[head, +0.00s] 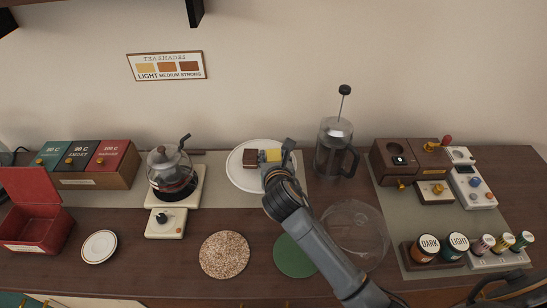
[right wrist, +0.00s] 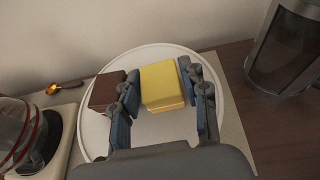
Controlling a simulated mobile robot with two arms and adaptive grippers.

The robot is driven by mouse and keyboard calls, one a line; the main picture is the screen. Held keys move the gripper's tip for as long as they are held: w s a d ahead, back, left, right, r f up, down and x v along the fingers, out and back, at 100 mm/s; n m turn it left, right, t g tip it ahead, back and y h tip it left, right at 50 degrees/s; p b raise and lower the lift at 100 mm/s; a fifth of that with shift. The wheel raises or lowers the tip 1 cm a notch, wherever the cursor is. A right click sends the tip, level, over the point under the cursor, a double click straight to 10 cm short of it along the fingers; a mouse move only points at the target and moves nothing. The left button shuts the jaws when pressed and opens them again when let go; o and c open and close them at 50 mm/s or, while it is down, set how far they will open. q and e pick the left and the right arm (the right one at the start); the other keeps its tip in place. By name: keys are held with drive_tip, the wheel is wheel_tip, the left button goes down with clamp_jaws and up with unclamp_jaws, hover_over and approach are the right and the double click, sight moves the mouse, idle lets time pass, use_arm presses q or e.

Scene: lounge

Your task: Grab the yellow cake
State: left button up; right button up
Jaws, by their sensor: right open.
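The yellow cake (head: 272,156) is a small block on a round white plate (head: 236,177) at the back of the counter. In the right wrist view the yellow cake (right wrist: 163,87) stands between the two fingers of my right gripper (right wrist: 161,76). The gripper is open, with one finger on each side of the cake; I cannot tell whether either finger touches it. In the head view my right gripper (head: 279,163) hides part of the cake. A brown cake (head: 250,157) sits just left of it, close to the left finger. My left gripper is not in view.
A French press (head: 333,150) stands right of the plate, and a glass kettle (head: 171,172) on a cream base stands left. A glass bowl (head: 357,232) lies near my right forearm. A green coaster (head: 293,257) and a speckled coaster (head: 224,255) lie in front.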

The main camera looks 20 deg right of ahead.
sight(274, 156)
drive_tip(key=c, duration=0.8)
drive_tip(key=shift+r, duration=0.1)
drive_tip(key=shift+r, duration=0.5)
wheel_tip(274, 156, up, 2)
drive_tip(key=shift+s+r, duration=0.15)
drive_tip(key=shift+r, duration=0.1)
drive_tip(key=s+d+r, duration=0.2)
drive_tip(key=s+r, duration=0.2)
drive_tip(key=s, duration=0.2)
drive_tip(key=s+d+r, duration=0.3)
drive_tip(key=s+r, duration=0.2)
drive_tip(key=s, duration=0.1)
drive_tip(key=shift+s+d+r, duration=0.25)
drive_tip(key=shift+s, duration=0.15)
